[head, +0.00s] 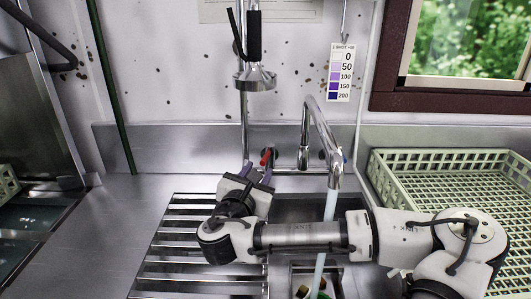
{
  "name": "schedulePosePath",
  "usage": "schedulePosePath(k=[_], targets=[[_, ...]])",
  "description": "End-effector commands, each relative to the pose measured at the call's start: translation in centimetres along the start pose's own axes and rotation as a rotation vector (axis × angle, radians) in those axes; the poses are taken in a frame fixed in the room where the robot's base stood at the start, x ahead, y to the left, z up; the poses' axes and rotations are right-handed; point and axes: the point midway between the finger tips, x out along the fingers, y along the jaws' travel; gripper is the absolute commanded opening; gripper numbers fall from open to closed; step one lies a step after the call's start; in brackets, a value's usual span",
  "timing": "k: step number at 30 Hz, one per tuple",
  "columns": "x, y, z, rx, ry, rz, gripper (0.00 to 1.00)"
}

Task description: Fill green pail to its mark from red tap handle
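The red tap handle (266,157) sits at the left of the faucet on the steel back wall. My gripper (257,171) is just below and left of it, with its two purple-tipped fingers apart. The fingers look open and empty, and I cannot tell whether one touches the handle. The curved faucet spout (334,178) has a pale stream of water (320,262) running from it, down past my arm. The green pail (323,295) shows only as a sliver at the bottom edge, under the stream. Its mark and water level are out of view.
A blue tap handle (344,154) is right of the spout. A hanging spray head (255,80) is above. A slatted drainer (180,235) lies left of the sink, and a pale green crate (440,160) stands at right. My arm crosses in front of the sink.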

Motion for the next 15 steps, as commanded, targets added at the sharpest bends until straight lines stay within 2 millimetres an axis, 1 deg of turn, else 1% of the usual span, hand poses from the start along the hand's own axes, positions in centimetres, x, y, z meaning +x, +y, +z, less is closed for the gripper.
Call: schedulePosePath(k=[1, 6, 9, 12, 15], targets=[[1.2, 0.0, 0.3, -0.001, -0.001, -0.004, 0.35], [4.2, 0.0, 0.2, -0.002, -0.002, -0.002, 0.35], [5.4, 0.1, 0.2, 0.000, -0.001, -0.001, 0.35], [6.1, 0.0, 0.1, 0.000, -0.001, -0.001, 0.35], [6.5, 0.0, 0.0, 0.000, 0.000, 0.000, 0.35]])
